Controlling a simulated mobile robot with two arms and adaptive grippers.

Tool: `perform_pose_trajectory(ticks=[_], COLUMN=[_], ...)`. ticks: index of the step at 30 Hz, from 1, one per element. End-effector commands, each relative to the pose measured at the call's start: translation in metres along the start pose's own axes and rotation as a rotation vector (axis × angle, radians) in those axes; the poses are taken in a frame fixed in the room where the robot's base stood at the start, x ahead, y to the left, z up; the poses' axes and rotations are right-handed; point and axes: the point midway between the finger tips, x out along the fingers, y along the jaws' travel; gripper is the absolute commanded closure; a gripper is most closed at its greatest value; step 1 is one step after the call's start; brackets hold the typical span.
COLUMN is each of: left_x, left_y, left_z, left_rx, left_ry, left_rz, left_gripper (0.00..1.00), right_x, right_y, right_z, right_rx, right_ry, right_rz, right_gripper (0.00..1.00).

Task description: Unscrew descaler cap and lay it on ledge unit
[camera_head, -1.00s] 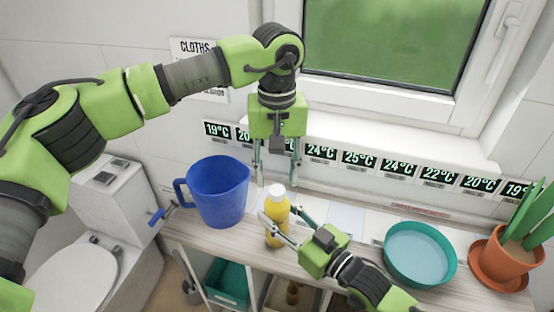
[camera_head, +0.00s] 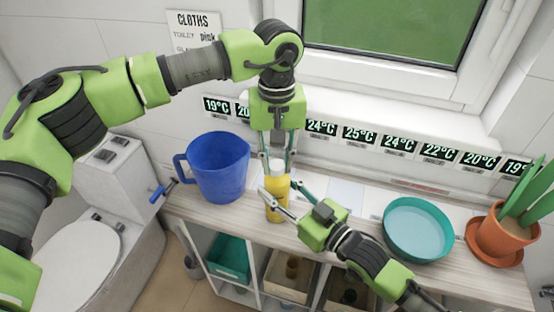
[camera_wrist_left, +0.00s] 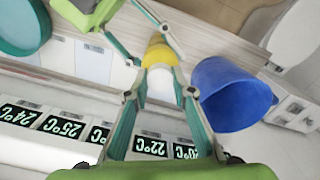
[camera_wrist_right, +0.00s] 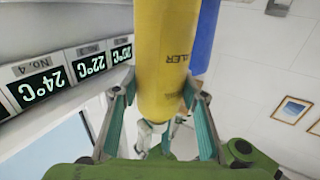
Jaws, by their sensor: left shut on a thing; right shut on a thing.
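The descaler bottle (camera_head: 277,204) is yellow and stands upright on the wooden top of the ledge unit (camera_head: 345,236). Its white cap (camera_head: 277,166) is on its neck; the cap also shows in the left wrist view (camera_wrist_left: 160,84). My left gripper (camera_head: 277,160) points down from above and is shut on the cap. My right gripper (camera_head: 274,195) reaches in from the right and is shut on the bottle's body, which fills the middle of the right wrist view (camera_wrist_right: 166,60). Part of the cap is hidden behind the left fingers.
A blue jug (camera_head: 219,170) stands just left of the bottle. A teal bowl (camera_head: 417,230) and a potted plant (camera_head: 503,238) stand to the right. Temperature displays (camera_head: 358,159) line the wall behind. Bare wood shows between bottle and bowl, partly under my right arm.

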Motion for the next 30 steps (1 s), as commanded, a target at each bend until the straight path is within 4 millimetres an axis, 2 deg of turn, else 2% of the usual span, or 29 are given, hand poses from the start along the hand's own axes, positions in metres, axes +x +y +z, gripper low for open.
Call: perform_pose_trajectory(ticks=[5, 30], left_x=[0.0, -0.0011], left_y=[-0.0001, 0.0004], left_z=[0.0001, -0.0001], left_rx=[-0.189, -1.893], left_ry=[0.0, 0.0], left_rz=[-0.001, -0.001], left_gripper=[1.0, 1.0], right_x=[-0.0003, -0.0004], right_y=[0.0001, 0.0001], right_z=[0.0019, 0.0022], right_rx=[0.0, 0.0], right_ry=[-0.004, -0.005], right_rz=[0.0, 0.0], right_gripper=[1.0, 1.0])
